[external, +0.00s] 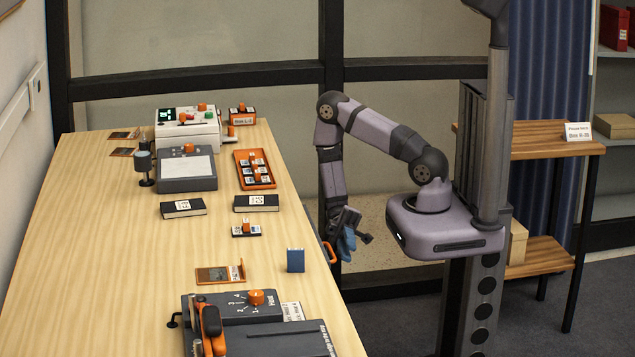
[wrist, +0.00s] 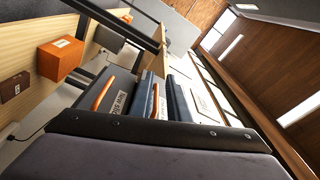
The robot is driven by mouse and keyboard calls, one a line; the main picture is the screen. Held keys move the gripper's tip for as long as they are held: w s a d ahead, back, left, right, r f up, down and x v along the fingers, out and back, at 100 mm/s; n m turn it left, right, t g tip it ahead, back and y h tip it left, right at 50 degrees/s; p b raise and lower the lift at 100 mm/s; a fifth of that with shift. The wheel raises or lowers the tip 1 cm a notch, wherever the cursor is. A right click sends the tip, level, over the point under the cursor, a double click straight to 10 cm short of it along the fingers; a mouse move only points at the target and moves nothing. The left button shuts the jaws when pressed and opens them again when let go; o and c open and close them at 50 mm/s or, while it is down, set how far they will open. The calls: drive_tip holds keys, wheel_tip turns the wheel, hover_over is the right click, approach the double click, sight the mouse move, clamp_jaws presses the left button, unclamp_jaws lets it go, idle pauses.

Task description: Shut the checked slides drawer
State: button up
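My gripper (external: 347,240), with blue fingertips, points down just off the right edge of the table. An orange handle (external: 330,253) sticks out at the table edge, beside and slightly below the fingertips. In the wrist view, a dark drawer front with a "New slides" label (wrist: 121,104) carries an orange handle (wrist: 104,93). A second orange handle (wrist: 155,102) shows partly beside dark blue finger pads (wrist: 182,97). A pale label (wrist: 205,102) lies just past the pads. I cannot read "checked" anywhere, and how far the drawer stands out is hidden. The gap between the fingers is unclear.
The wooden table (external: 130,245) holds an orange tray (external: 255,169), a small blue box (external: 295,260) near its right edge, and a grey dial device (external: 255,300) in front. A wooden shelf (external: 545,139) stands at the right. The wrist view shows an orange box (wrist: 60,60).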

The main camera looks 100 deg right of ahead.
sight(331, 250)
drive_tip(key=shift+w+a+r+m+t+y+p, duration=0.1)
drive_tip(key=shift+w+a+r+t, duration=0.3)
drive_tip(key=shift+w+a+t, duration=0.45)
drive_tip(key=shift+w+a+r+m+t+y+p, duration=0.15)
drive_tip(key=shift+w+a+r+t, duration=0.2)
drive_tip(key=shift+w+a+t, duration=0.45)
drive_tip(key=shift+w+a+r+m+t+y+p, duration=0.1)
drive_tip(key=shift+w+a+r+t, duration=0.3)
drive_tip(key=shift+w+a+t, duration=0.45)
drive_tip(key=shift+w+d+g, duration=0.15)
drive_tip(key=shift+g, duration=0.15)
clamp_jaws()
